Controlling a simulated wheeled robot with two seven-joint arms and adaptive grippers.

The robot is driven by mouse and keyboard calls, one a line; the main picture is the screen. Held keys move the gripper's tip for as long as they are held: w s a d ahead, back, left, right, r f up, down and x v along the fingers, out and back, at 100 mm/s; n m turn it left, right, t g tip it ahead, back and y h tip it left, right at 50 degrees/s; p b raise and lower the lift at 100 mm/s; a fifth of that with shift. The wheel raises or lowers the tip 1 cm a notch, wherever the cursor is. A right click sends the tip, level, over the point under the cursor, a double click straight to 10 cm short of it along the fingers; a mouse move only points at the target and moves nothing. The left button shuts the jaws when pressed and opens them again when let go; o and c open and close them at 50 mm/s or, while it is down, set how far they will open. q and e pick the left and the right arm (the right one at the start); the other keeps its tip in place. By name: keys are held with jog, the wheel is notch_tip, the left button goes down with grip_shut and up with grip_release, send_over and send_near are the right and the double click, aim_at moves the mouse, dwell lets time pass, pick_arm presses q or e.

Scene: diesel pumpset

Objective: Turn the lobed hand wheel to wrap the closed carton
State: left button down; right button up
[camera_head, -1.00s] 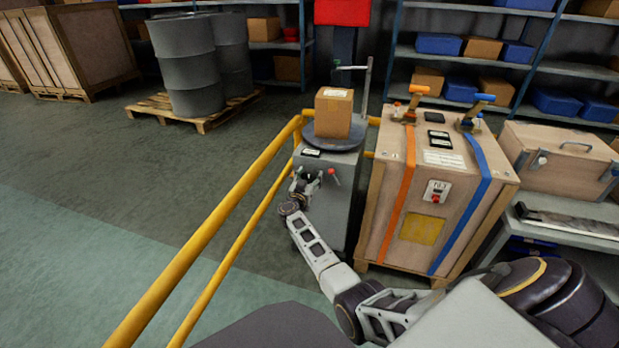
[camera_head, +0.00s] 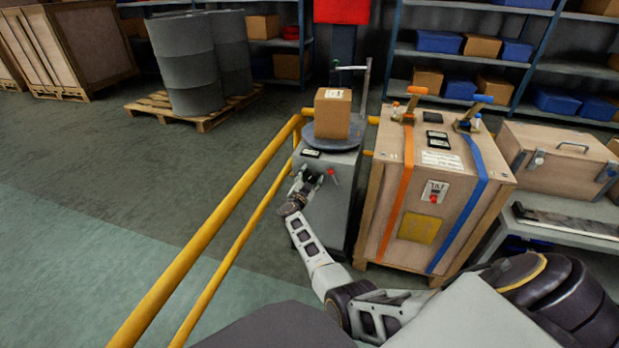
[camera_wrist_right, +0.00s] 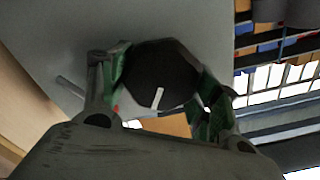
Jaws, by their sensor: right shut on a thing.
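The closed carton (camera_head: 333,113) stands upright on the round grey turntable (camera_head: 333,143) on top of the grey machine cabinet (camera_head: 334,205). My right gripper (camera_head: 308,180) is at the cabinet's front face. In the right wrist view the dark lobed hand wheel (camera_wrist_right: 160,76), with a pale mark on its face, sits between the green-padded fingers of my right gripper (camera_wrist_right: 160,90), which are shut on it. In the head view the gripper hides most of the hand wheel. My left gripper does not show in either view.
A yellow rail (camera_head: 215,226) runs along the left of the cabinet. A wooden crate (camera_head: 425,200) with orange and blue straps stands close on its right. Drums (camera_head: 184,65) stand on a pallet at the back left.

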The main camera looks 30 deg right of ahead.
jog(key=m, duration=0.3)
jog(key=shift+f+m, duration=0.15)
jog(key=shift+m, duration=0.15)
jog(key=shift+s+m+b, duration=0.1)
jog(key=shift+m+b, duration=0.2)
jog(key=shift+m, duration=0.6)
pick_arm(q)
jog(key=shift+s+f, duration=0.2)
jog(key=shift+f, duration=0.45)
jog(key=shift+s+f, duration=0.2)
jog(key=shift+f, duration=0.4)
pick_arm(e)
jog(key=shift+f+m, duration=0.1)
jog(key=shift+m, duration=0.4)
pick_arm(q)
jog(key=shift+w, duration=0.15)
pick_arm(e)
jog(key=o, duration=1)
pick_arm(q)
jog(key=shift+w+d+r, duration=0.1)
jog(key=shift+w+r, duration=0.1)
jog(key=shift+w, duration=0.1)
pick_arm(e)
jog(key=shift+d, duration=0.1)
